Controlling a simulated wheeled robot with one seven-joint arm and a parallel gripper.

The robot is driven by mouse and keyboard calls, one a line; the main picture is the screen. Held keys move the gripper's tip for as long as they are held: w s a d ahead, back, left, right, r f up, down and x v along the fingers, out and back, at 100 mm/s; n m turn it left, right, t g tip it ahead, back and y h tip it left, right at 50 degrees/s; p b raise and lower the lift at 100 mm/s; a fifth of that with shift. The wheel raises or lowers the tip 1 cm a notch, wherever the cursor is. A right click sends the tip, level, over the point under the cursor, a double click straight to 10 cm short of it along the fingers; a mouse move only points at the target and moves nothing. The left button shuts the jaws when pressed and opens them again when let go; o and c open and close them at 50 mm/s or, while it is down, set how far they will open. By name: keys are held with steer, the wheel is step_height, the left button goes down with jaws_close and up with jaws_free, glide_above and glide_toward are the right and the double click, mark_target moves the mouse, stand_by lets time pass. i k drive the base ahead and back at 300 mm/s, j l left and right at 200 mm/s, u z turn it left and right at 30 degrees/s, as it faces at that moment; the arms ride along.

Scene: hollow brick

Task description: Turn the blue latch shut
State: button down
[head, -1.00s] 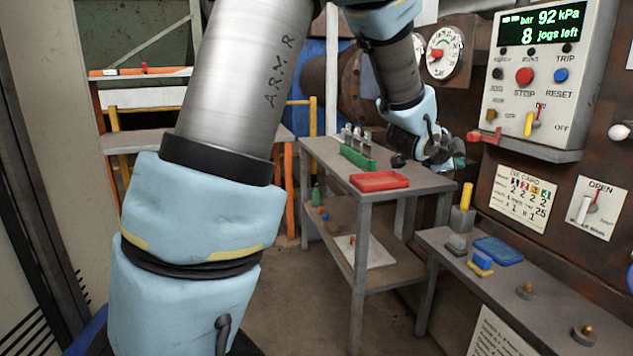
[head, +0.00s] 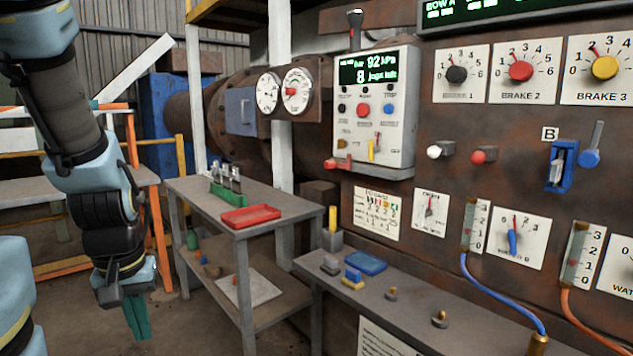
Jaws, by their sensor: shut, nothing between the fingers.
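Several blue parts are on the rusty wall, and I cannot tell for sure which is the latch. A blue bracket (head: 560,166) with a grey piece inside is under the letter B. A round blue knob (head: 589,158) with a grey lever pointing up is just right of it. A blue panel (head: 240,110) is further left, beside the gauges. My gripper (head: 138,320) hangs at the lower left with its teal fingers together and pointing down. It is empty and well apart from all these parts.
A grey table (head: 262,211) with a red tray (head: 251,216) stands between my arm and the wall. A low grey bench (head: 415,312) with small blocks and pegs runs under the panels. A control box (head: 378,112), white and red knobs and hoses stick out from the wall.

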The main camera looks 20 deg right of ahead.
mark_target(589, 158)
steer(key=z, duration=1.45)
